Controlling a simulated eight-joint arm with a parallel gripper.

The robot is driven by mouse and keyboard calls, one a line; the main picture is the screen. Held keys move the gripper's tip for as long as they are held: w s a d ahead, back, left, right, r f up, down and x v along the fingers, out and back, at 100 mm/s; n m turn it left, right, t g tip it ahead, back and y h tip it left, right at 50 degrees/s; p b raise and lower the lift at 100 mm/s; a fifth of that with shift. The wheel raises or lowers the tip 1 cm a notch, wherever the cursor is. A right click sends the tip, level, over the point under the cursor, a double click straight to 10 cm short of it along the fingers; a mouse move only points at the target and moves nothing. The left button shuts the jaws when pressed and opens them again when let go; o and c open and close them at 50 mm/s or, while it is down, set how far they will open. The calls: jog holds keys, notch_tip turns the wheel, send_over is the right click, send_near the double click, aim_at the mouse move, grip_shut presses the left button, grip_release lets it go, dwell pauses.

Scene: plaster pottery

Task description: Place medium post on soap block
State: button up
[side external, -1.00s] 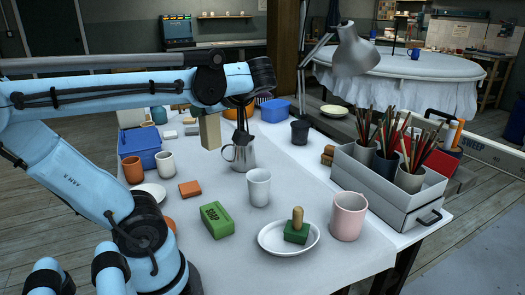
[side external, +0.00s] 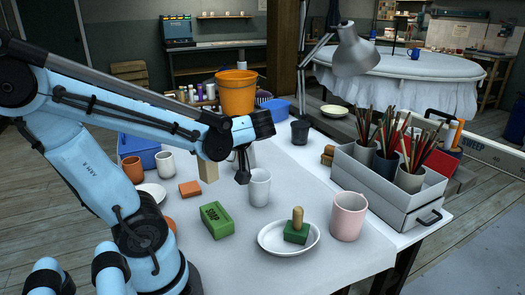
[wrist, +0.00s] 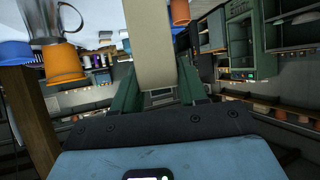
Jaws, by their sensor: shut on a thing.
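My gripper (wrist: 157,84) is shut on a pale tan square post (wrist: 151,40), which stands between its green fingers in the wrist view. In the side view the lower part of the post (side external: 208,172) hangs upright below my arm, and its top and the fingers are hidden behind the arm. The green soap block (side external: 216,220), marked SOAP, lies on the white table, lower in the picture than the post. Nothing is on top of it. The post appears clear of it.
A white mug (side external: 260,187) stands right of the post. An orange block (side external: 190,188) lies to its left. A white plate (side external: 270,248) holds a green block with a wooden peg. A pink cup (side external: 348,216) is beside it. An orange bucket (side external: 236,92) stands behind my arm.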

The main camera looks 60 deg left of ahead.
aim_at(213, 175)
jog(key=shift+f, duration=4.2)
jog(key=shift+f, duration=0.1)
jog(key=o, duration=1.2)
